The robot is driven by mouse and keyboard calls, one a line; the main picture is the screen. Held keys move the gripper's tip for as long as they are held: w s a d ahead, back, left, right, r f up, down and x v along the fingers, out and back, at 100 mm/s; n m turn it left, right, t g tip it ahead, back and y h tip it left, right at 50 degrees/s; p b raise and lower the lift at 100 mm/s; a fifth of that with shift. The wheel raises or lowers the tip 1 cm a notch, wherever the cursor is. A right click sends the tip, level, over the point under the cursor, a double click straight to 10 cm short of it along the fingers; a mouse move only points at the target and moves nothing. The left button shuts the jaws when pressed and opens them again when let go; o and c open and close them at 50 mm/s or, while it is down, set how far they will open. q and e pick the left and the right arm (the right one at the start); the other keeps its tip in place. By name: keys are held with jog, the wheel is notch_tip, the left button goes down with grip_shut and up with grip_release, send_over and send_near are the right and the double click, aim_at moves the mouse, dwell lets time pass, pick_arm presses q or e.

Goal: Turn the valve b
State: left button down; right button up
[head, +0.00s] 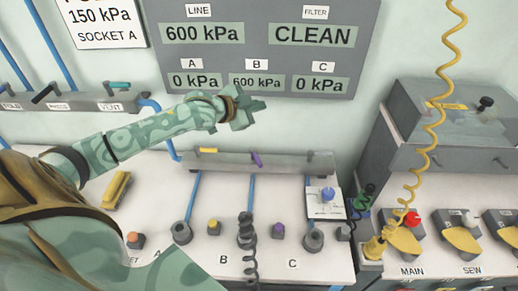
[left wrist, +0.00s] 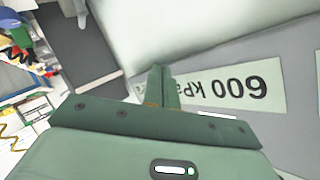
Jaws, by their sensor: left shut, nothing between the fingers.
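A grey manifold bar (head: 225,165) on the back of the bench carries small valve levers. My left gripper (head: 257,107) is above the bar, in front of the wall display, apart from the purple lever. Its fingers are together and empty; they also show in the left wrist view (left wrist: 160,85). My right gripper is not in view.
The wall display (head: 262,75) reads line 600 kPa, filter CLEAN, A 0, B 600 and C 0 kPa. Another valve bar (head: 70,103) is at the left. A yellow coiled hose (head: 436,120) hangs at the right before a grey cabinet (head: 400,140).

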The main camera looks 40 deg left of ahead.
aim_at(257, 161)
pick_arm(q)
jog(key=shift+s+d+f+n+g+h+b, duration=0.4)
jog(key=shift+f+g, duration=0.65)
jog(key=shift+f, duration=1.65)
jog(key=shift+s+d+f+n+g+h+b, duration=0.2)
jog(key=shift+s+d+f+n+g, duration=0.5)
jog(key=shift+f, duration=2.05)
jog(key=shift+s+d+f+n+g+h+b, duration=0.2)
jog(key=shift+f+n+g+h, duration=0.3)
jog(key=shift+f+g, duration=1.55)
jog(key=shift+w+d+f+t, duration=0.1)
jog(key=shift+f+t, duration=0.6)
